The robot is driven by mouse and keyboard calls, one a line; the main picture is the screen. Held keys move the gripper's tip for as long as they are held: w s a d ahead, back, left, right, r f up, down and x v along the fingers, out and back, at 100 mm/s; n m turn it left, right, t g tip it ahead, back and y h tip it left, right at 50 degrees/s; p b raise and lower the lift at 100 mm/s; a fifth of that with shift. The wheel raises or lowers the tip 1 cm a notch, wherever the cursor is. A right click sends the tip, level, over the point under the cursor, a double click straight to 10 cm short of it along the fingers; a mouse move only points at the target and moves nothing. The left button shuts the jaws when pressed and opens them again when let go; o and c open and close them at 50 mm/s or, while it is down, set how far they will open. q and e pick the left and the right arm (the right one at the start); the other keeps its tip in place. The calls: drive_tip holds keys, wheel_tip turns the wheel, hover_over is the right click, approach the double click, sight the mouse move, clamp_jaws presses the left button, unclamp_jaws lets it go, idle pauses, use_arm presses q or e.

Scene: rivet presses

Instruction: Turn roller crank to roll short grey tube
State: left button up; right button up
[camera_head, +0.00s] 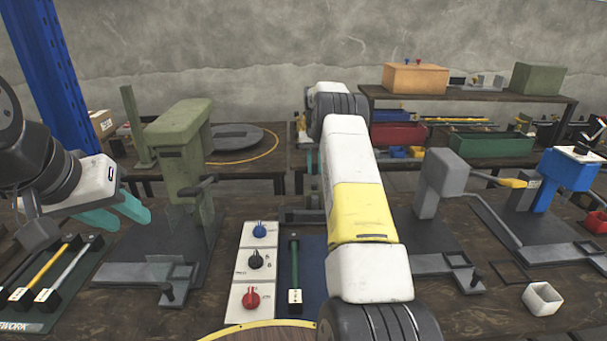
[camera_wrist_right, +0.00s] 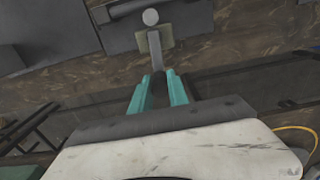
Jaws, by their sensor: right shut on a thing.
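My right arm reaches away across the bench. In the right wrist view the teal fingers of my right gripper (camera_wrist_right: 158,88) are shut on a grey bar-shaped crank (camera_wrist_right: 155,50). The crank runs out from between the fingers to a round grey end (camera_wrist_right: 150,17). In the head view this gripper is mostly hidden behind my own arm; a bit of teal shows at its left. My left gripper (camera_head: 135,218) is at the left beside the green press, its teal fingers apart with nothing seen between them. I cannot make out the short grey tube or the rollers clearly.
A switch panel (camera_head: 256,262) and a green-handled tool (camera_head: 294,262) lie in the middle. Grey (camera_head: 440,180) and blue (camera_head: 563,178) presses stand right; a white square cup (camera_head: 543,298) is in front.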

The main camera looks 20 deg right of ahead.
drive_tip(key=shift+o, duration=0.2)
drive_tip(key=shift+s+d, duration=0.5)
drive_tip(key=shift+d, duration=0.25)
drive_tip(key=shift+s+d, duration=0.45)
drive_tip(key=shift+d, duration=0.3)
drive_tip(key=s, duration=0.2)
drive_tip(key=s+d, duration=0.1)
drive_tip(key=shift+s+d, duration=0.2)
drive_tip(key=shift+s, duration=0.15)
drive_tip(key=o, duration=1.9)
drive_tip(key=shift+a+r, duration=0.1)
drive_tip(key=shift+r, duration=3.4)
drive_tip(key=shift+r, duration=0.1)
